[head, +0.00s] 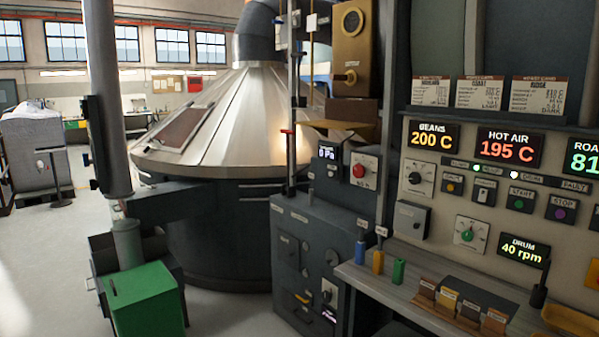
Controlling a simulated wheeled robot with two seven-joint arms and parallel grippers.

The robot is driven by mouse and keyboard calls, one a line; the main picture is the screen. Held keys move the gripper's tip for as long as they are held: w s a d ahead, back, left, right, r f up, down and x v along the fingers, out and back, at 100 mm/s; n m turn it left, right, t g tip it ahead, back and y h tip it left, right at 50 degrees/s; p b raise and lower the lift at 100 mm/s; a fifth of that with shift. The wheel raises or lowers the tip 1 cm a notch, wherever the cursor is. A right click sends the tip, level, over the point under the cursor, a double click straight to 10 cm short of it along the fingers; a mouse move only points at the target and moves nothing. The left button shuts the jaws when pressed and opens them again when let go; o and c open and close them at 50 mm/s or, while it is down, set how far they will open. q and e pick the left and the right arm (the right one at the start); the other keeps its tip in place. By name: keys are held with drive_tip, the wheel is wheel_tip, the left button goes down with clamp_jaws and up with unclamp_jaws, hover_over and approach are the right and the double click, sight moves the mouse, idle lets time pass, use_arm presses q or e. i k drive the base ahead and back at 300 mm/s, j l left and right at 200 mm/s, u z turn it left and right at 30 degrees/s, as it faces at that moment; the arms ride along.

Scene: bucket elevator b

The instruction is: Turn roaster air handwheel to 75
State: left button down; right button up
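I cannot pick out a part that is clearly the roaster air handwheel. On the control panel (472,192) at the right, a black rotary knob (414,178) sits on a white plate, left of the "HOT AIR" display (507,147) reading 195 C. Lower down, a green knob (467,235) sits on another white plate, left of the "DRUM" display (523,248) reading 40 rpm. Their scale marks are too small to read. A "BEANS" display (433,136) reads 200 C. Neither of my grippers is in view.
A large metal cone (237,115) tops a dark drum (222,237). A dark cabinet (300,265) with small dials and a red button (359,171) stand left of the panel. A bench (410,276) juts out below the panel. A green box (146,300) stands at lower left; open floor lies left of it.

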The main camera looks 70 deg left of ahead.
sight(358, 171)
drive_tip(key=u, duration=1.8)
drive_tip(key=i+j+z, duration=0.1)
drive_tip(key=i+j, duration=0.25)
drive_tip(key=i+j+z, duration=0.1)
drive_tip(key=i+j, duration=0.55)
drive_tip(key=j, duration=0.25)
drive_tip(key=i+j+z, duration=0.15)
drive_tip(key=i+j, duration=0.2)
drive_tip(key=i+j+z, duration=0.1)
drive_tip(key=i+j, duration=0.15)
drive_tip(key=j, duration=0.3)
drive_tip(key=i+j+z, duration=0.1)
drive_tip(key=i+j, duration=0.2)
drive_tip(key=j, duration=0.2)
drive_tip(key=i+j, duration=0.25)
drive_tip(key=j, duration=0.25)
drive_tip(key=i+j+z, duration=0.15)
drive_tip(key=j, duration=0.35)
drive_tip(key=i, duration=0.1)
